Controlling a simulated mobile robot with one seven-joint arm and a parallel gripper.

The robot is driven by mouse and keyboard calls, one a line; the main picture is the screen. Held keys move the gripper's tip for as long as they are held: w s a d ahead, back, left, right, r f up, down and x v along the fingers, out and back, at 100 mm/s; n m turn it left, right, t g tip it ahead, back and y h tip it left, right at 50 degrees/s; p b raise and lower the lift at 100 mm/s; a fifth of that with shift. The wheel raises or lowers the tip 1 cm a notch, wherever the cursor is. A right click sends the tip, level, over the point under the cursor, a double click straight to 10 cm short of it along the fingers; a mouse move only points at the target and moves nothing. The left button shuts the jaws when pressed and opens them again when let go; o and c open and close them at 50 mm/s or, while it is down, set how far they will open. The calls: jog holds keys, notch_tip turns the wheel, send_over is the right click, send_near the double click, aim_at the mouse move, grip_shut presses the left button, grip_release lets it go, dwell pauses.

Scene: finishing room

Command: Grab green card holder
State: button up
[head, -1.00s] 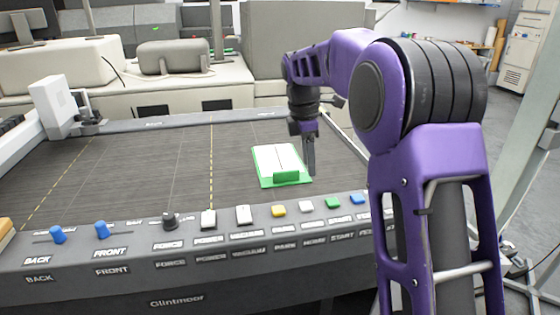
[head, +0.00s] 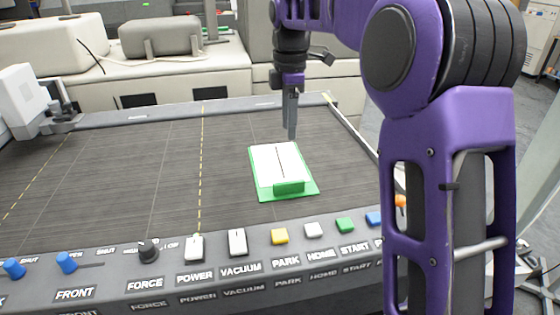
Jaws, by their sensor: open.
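The green card holder (head: 289,189) lies on the dark flatbed of the cutting machine, right of the dashed yellow line. It is a flat green base with a raised green lip at its near edge and white cards (head: 276,163) with a dark line on top. My gripper (head: 291,132) points down at the holder's far edge in the picture and looks to be above it. It is open and empty. The fingers show nearly edge-on, so the gap between them is hard to see.
The control panel (head: 230,272) with knobs and several coloured buttons runs along the near edge of the bed (head: 120,175). A white carriage (head: 28,105) stands at the left. The bed around the holder is clear. Beige cabinets (head: 170,75) stand behind.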

jog(key=b, duration=0.3)
send_near(289, 182)
notch_tip(289, 182, down, 5)
jog(key=shift+w+a+f, duration=0.15)
jog(key=shift+f, duration=0.05)
notch_tip(289, 182, down, 5)
jog(key=shift+f+b, duration=0.1)
jog(key=shift+b, duration=0.2)
grip_shut()
dwell(1.1)
